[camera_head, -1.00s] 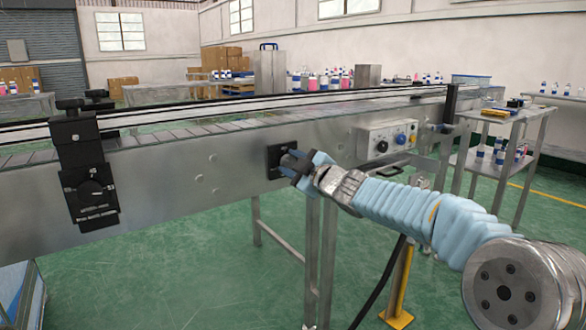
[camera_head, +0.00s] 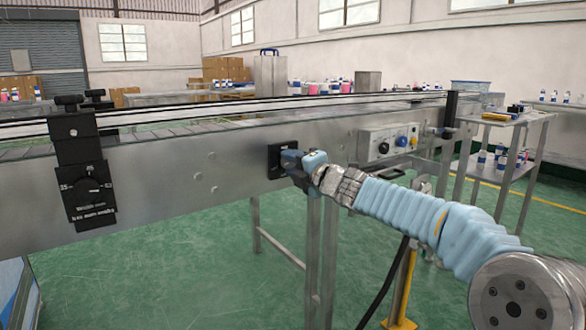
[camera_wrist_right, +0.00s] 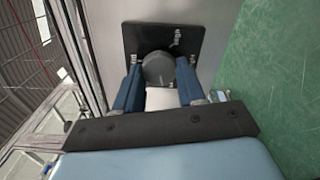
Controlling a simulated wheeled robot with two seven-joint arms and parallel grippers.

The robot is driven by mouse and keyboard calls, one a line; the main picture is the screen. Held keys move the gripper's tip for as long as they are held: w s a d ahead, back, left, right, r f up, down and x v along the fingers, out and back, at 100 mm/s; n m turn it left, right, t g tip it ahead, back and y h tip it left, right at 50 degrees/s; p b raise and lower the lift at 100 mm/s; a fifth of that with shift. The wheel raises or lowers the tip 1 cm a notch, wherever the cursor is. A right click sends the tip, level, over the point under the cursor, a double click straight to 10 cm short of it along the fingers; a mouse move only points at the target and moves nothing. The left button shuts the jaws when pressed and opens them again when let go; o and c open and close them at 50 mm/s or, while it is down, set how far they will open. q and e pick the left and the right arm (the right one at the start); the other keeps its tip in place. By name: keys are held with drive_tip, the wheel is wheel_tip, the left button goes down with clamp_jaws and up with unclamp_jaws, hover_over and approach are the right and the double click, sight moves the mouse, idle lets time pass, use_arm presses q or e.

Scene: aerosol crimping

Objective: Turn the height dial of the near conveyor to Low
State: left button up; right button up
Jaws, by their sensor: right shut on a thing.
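The near conveyor (camera_head: 235,170) runs across the head view, with a small black dial plate (camera_head: 274,161) on its steel side. In the right wrist view the plate (camera_wrist_right: 185,38) carries a round dark grey knob (camera_wrist_right: 158,69) with small white markings that are too small to read. My right gripper (camera_head: 291,160) is at this plate. In the right wrist view its two blue fingers (camera_wrist_right: 158,82) are closed on the knob from both sides. In the head view the gripper hides the knob. My left gripper is not in view.
Another black dial bracket (camera_head: 88,190) is clamped to the conveyor at the left. A control box (camera_head: 388,142) with knobs sits to the right of my gripper. A steel cart (camera_head: 515,125) with bottles stands at the right.

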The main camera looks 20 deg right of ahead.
drive_tip(key=shift+f+n+b, duration=0.2)
drive_tip(key=shift+n+b, duration=0.15)
drive_tip(key=shift+n, duration=1.05)
drive_tip(key=o, duration=1.1)
drive_tip(key=shift+c, duration=0.2)
drive_tip(key=shift+r, duration=0.1)
drive_tip(key=v, duration=1.4)
drive_tip(key=shift+w, duration=0.1)
